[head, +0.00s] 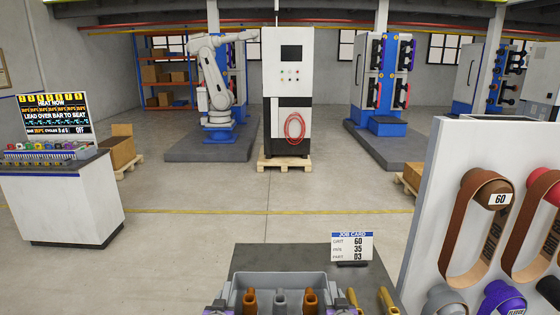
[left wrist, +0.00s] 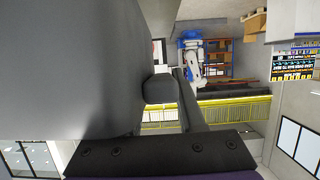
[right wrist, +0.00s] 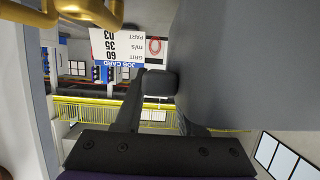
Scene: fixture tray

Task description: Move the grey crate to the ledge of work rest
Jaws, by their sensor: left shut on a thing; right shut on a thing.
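The grey crate (head: 280,279) is at the bottom of the head view, cut off by the lower edge, with brown and grey upright pieces inside. Its grey wall fills the left of the left wrist view (left wrist: 75,60) and the right of the right wrist view (right wrist: 250,60). My left gripper (left wrist: 165,90) is shut on the crate at one side. My right gripper (right wrist: 155,88) is shut on the crate at the other side. The crate's underside is hidden, so I cannot tell whether it touches the dark tabletop (head: 300,257). I cannot make out the work rest's ledge.
A job card (head: 352,245) stands on the tabletop behind the crate. Gold-coloured pieces (head: 387,300) are close on its right. A white panel with belts and rolls (head: 440,190) stands at the right. A white counter (head: 65,200) is at the left, with open floor between.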

